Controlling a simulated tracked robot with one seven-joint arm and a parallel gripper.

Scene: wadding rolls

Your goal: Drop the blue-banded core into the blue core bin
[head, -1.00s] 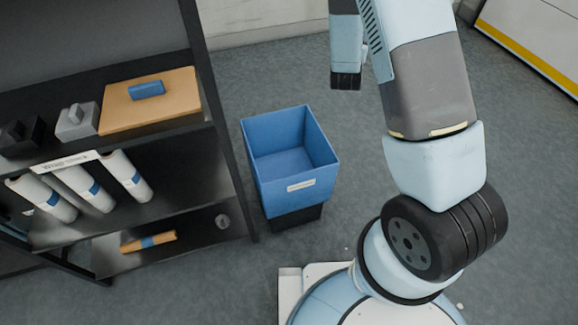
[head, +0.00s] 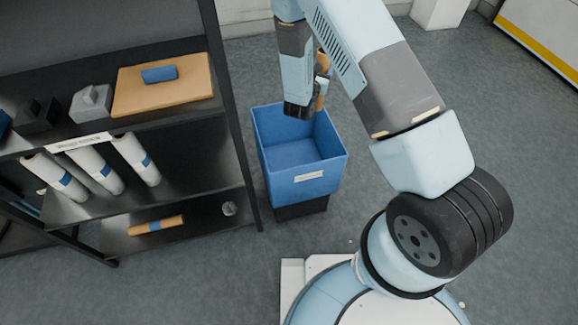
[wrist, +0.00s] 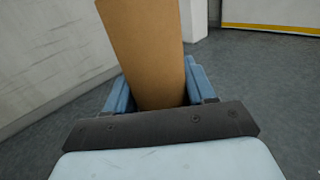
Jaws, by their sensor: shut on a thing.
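The blue core bin (head: 322,184) stands on the floor right of the shelf; its visible inside looks empty. My gripper (wrist: 158,88) is shut on a brown cardboard core (wrist: 143,45) that rises between its two blue fingers in the wrist view. In the head view the core (head: 321,94) shows as a narrow tan strip beside the dark end of my arm, over the bin's back part in the picture. Its height above the bin is hard to tell. No blue band shows on the held core; part of it is hidden by the gripper.
Another tan core with a blue band (head: 157,225) lies on the lower shelf. A tan board (head: 190,93) with a blue block lies on top. Floor right of the bin is clear.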

